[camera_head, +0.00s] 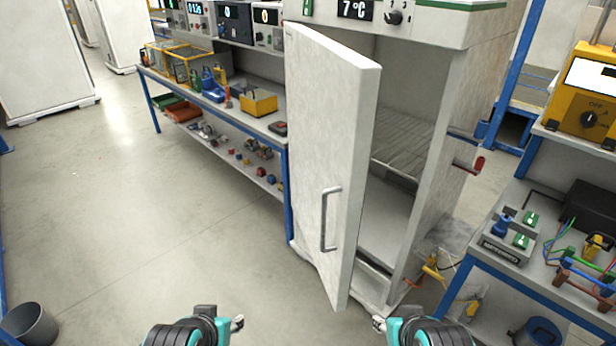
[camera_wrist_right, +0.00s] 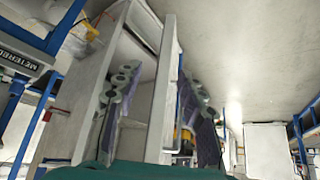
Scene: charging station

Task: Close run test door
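The white cabinet (camera_head: 440,130) has its tall white door (camera_head: 320,130) standing partly open, with a grey shelf showing inside. The door's hinge side is at the left, and its free edge juts toward me. A grey bar handle (camera_head: 326,219) is on its outer face. In the right wrist view the door (camera_wrist_right: 167,60) shows tilted, near the middle.
A blue-framed bench (camera_head: 215,95) with trays and small parts runs along the left of the cabinet. Another bench (camera_head: 540,265) with test gear and wires stands at the right. A dark bin (camera_head: 30,325) is at lower left. The floor left of the door is clear.

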